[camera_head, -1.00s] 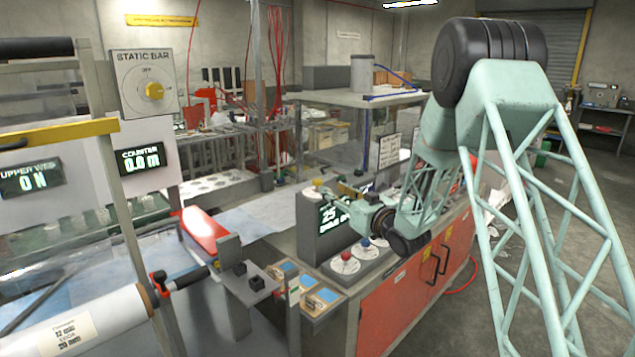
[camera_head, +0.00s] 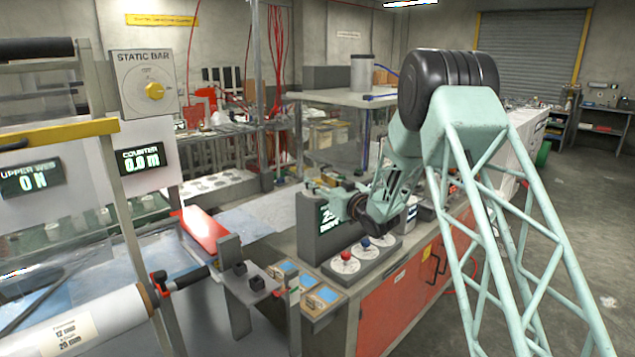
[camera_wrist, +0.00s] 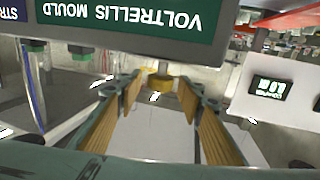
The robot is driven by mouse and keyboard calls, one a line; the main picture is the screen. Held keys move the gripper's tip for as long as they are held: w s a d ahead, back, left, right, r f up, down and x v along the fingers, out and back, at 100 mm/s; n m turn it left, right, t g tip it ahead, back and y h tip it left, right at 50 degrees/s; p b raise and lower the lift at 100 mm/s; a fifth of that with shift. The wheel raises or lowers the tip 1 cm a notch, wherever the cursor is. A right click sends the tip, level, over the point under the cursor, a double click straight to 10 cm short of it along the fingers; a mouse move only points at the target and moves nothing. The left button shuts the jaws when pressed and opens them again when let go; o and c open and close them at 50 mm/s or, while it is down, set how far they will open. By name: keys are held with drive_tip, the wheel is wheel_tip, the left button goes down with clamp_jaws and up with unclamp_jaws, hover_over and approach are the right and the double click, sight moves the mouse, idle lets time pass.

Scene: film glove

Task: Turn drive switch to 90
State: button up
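My gripper (camera_head: 322,190) is over the top of the grey console (camera_head: 312,236) in the head view, with the wrist just right of the console's display (camera_head: 327,219). The display is partly covered by my arm; a "2" shows. In the wrist view the two fingers of my gripper (camera_wrist: 160,84) with ribbed tan pads are apart. A yellow knob (camera_wrist: 160,80), which looks like the drive switch, shows in the gap at the fingertips. I cannot tell whether it lies between the tips or just beyond them. Its dial markings are not readable, and my gripper hides it in the head view.
Red (camera_head: 346,254) and blue (camera_head: 365,241) buttons sit on a panel below the console. A STATIC BAR panel (camera_head: 143,83) with its own yellow knob is at left. In the wrist view a green VOLTRELLIS MOULD sign (camera_wrist: 130,22) appears upside down.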

idle(0.3)
drive_tip(key=c, duration=0.9)
